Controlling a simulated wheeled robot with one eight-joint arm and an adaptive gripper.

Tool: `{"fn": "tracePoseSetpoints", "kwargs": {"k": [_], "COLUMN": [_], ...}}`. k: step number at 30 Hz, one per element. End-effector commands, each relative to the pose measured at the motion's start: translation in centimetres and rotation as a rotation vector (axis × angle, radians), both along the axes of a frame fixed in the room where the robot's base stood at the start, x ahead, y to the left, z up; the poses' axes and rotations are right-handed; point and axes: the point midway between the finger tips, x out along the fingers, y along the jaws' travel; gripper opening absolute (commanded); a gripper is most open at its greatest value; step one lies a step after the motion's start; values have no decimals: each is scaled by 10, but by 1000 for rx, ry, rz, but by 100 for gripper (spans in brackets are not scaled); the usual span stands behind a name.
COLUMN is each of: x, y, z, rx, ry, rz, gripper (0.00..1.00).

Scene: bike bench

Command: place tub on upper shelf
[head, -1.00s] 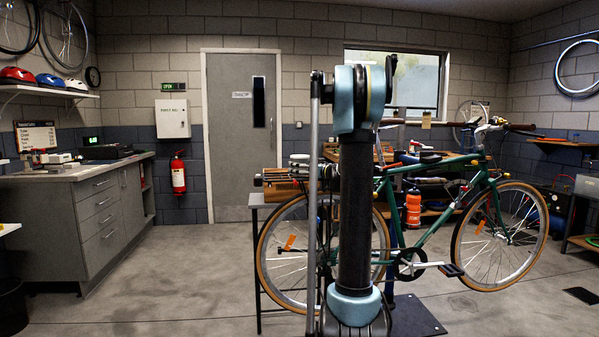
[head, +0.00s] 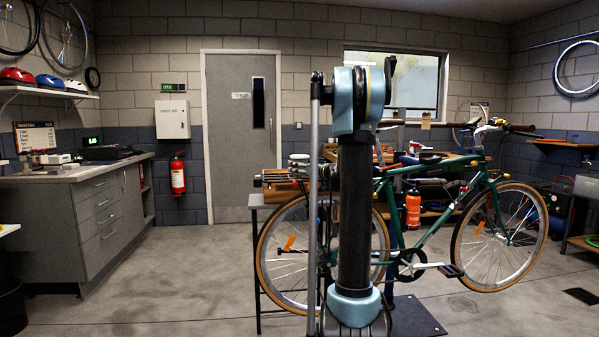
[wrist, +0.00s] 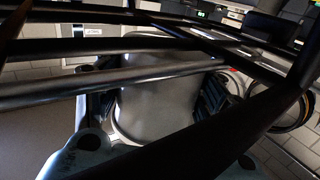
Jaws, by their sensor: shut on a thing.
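A plain grey rounded tub (wrist: 158,100) fills the middle of the wrist view. My gripper (wrist: 155,94) is shut on it, with dark finger pads against its left and right sides. Dark bars cross in front of the tub and hide parts of it and of my fingers. I cannot tell whether the bars touch it. The tub and my gripper do not show in the head view, where my own arm and column block the middle. A white wall shelf (head: 45,91) with helmets is high at the left; I cannot tell whether it is the upper shelf named.
A green bicycle (head: 428,215) stands behind my arm, with a workbench (head: 258,200) beside it. A grey cabinet counter (head: 75,178) is at the left. A red extinguisher (head: 177,174) hangs near the grey door (head: 240,140). The floor between counter and bicycle is clear.

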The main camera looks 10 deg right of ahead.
Motion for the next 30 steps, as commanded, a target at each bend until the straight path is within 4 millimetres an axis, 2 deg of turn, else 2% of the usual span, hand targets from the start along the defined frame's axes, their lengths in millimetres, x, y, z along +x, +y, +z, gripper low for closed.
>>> {"fn": "tracePoseSetpoints", "kwargs": {"k": [5, 8, 15, 21, 30], "x": [-13, -27, -80, -117, -145], "y": [-9, -19, -54, -79, -97], "z": [2, 2, 2, 2, 2], "rx": [0, 0, 0, 0, 0], "ry": [0, 0, 0, 0, 0], "rz": [-3, -3, -4, -4, 0], "gripper": [22, 22, 22, 22, 22]}}
